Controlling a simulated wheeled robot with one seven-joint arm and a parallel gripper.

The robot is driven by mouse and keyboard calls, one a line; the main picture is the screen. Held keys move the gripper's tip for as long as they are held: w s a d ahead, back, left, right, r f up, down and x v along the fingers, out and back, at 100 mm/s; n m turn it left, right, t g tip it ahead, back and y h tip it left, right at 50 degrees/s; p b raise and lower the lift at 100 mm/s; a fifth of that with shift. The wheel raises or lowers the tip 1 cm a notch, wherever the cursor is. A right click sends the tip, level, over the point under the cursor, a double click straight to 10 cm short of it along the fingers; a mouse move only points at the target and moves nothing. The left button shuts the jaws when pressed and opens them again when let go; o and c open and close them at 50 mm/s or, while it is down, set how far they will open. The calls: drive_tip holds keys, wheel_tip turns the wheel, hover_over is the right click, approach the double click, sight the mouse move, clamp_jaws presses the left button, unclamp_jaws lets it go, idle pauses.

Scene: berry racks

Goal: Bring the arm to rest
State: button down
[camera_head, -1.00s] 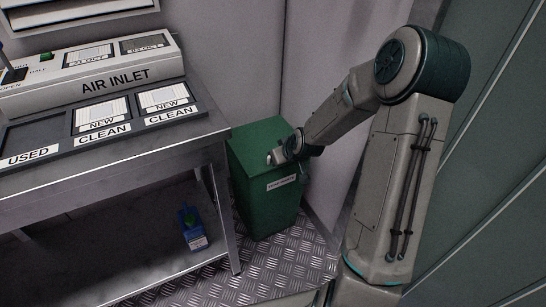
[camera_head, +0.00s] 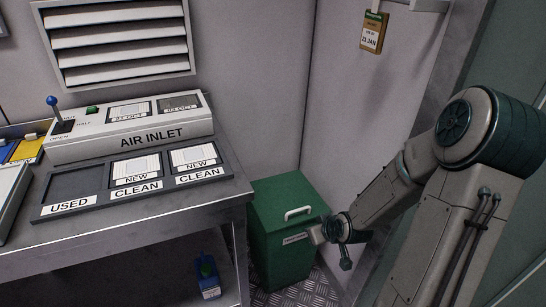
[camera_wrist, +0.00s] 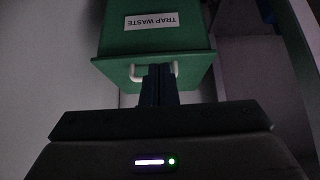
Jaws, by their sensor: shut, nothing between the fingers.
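My gripper (camera_head: 314,236) is shut and empty, with its arm bent on the right side of the head view. It overlaps the front right edge of the green bin (camera_head: 279,255) in that view; whether it touches cannot be told. In the wrist view my shut dark fingers (camera_wrist: 158,84) point toward the bin (camera_wrist: 190,40), which appears upside down with a "TRAP WASTE" label (camera_wrist: 153,21). The fingers partly hide the white handle (camera_wrist: 136,72). The bin's lid is shut, and the handle also shows in the head view (camera_head: 298,212).
A metal bench (camera_head: 150,222) stands left of the bin, carrying the air inlet box (camera_head: 180,130) and a tray (camera_head: 45,212) with "USED" and "CLEAN" slots. A blue bottle (camera_head: 207,278) stands below. Walls close in behind and right. A date tag (camera_head: 373,32) hangs on the wall.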

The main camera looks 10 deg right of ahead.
drive_tip(key=s+a+r+m+g+p, duration=0.1)
drive_tip(key=s+r+p, duration=0.4)
drive_tip(key=r, duration=0.9)
drive_tip(key=s+a+r+m+g+h+p, duration=0.1)
drive_tip(key=s+r+g+p, duration=0.1)
drive_tip(key=s+r+p, duration=0.4)
drive_tip(key=s+a+r+m+g+p, duration=0.1)
drive_tip(key=s+r+p, duration=0.5)
drive_tip(key=r+p, duration=0.6)
wheel_tip(320, 180, up, 11)
drive_tip(key=shift+s+a+r+h, duration=0.1)
drive_tip(key=shift+s+a+h, duration=0.1)
drive_tip(key=shift+h, duration=0.2)
drive_tip(key=shift+w+a, duration=0.2)
